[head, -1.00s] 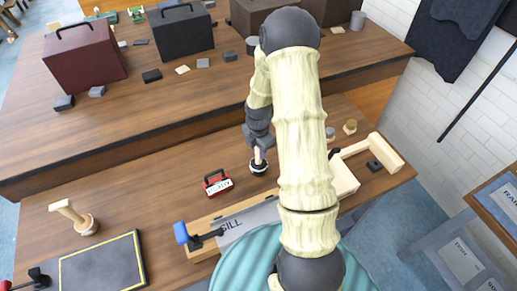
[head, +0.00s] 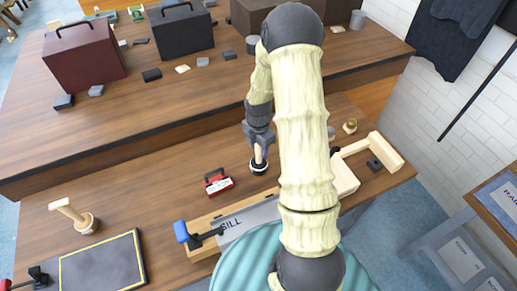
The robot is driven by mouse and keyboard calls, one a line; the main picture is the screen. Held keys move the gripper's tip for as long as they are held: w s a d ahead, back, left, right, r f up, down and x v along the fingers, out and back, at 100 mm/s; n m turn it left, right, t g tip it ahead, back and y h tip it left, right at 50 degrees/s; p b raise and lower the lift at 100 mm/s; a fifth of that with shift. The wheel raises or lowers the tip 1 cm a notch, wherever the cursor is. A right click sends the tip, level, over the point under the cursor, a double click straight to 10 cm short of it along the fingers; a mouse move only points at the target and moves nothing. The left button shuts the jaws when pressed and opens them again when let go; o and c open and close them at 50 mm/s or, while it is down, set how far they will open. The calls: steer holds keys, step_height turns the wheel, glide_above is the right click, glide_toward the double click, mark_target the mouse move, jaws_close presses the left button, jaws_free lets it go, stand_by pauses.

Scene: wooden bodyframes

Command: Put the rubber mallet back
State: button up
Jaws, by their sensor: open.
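What looks like the rubber mallet (head: 258,167) stands upright on the near bench, with a dark, pale-ringed lower end and a light wooden handle pointing up. My gripper (head: 259,147) is open and points down over the handle's upper end, with its fingers close beside the handle. I cannot tell whether they touch it. The fingers and the handle top partly overlap in this view. A light wooden piece with a crossbar (head: 73,213) stands in a round base at the bench's left.
A clamped board with a metal plate (head: 240,220) lies in front, partly behind my arm. A wooden frame (head: 387,152) is at right. A dark yellow-edged mat (head: 103,262) is at front left.

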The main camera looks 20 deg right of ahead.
step_height(320, 180, up, 11)
steer(key=shift+b, duration=0.4)
stand_by(0.4)
steer(key=shift+s+a+r+m, duration=0.2)
steer(key=shift+s+a+m, duration=0.1)
steer(key=shift+m, duration=0.1)
steer(key=s+a+r+m+t, duration=0.1)
steer(key=s+a+r+m, duration=0.1)
steer(key=s+a+m, duration=0.2)
steer(key=s+a+r+m+t, duration=0.1)
steer(key=s+a+r+m, duration=0.2)
steer(key=s+m, duration=0.6)
steer(key=a+m, duration=0.2)
steer(key=m, duration=0.5)
steer(key=shift+s+r+m+t, duration=0.25)
steer(key=shift+s+m+t, duration=0.05)
steer(key=shift+s+m, duration=0.1)
